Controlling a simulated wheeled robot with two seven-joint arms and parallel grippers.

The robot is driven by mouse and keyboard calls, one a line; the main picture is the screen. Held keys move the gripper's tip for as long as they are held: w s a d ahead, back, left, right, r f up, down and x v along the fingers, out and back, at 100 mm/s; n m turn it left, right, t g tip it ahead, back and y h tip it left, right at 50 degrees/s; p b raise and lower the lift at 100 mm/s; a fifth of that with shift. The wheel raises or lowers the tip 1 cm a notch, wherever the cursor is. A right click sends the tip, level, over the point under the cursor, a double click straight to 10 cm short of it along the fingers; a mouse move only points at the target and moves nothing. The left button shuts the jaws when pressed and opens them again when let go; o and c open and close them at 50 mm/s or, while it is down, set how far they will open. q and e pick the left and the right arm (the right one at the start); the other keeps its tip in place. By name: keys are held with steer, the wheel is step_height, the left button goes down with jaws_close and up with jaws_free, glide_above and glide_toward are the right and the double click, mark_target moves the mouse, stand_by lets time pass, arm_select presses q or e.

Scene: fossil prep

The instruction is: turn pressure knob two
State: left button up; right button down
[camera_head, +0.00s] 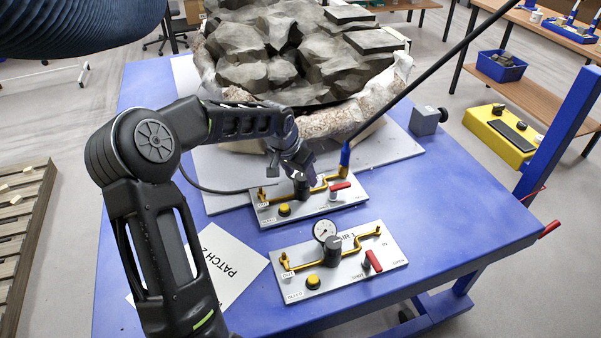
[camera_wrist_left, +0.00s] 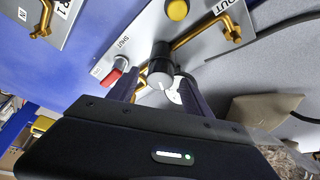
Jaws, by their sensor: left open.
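Two grey pressure panels lie on the blue table. The front panel (camera_head: 345,268), marked with a 1, has a black knob (camera_head: 333,250), a gauge, a yellow button and a red lever. The rear panel (camera_head: 310,207) has the same kind of parts. Its black knob (camera_head: 301,189) sits just below my left gripper (camera_head: 300,172). In the left wrist view, that knob (camera_wrist_left: 161,66) stands between the two open fingers (camera_wrist_left: 160,90). Whether either finger touches it I cannot tell. The gripper hides the rear gauge. My right gripper is not in view.
A large rock block (camera_head: 285,60) in a pale jacket fills the table's back. A sheet reading PATCH 2 (camera_head: 226,266) lies at left. A black rod with a blue end (camera_head: 345,155) slants down near the rear panel.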

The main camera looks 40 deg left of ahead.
arm_select(q)
steer(key=shift+f, duration=0.15)
steer(key=shift+c, duration=0.2)
jaws_close()
stand_by(0.4)
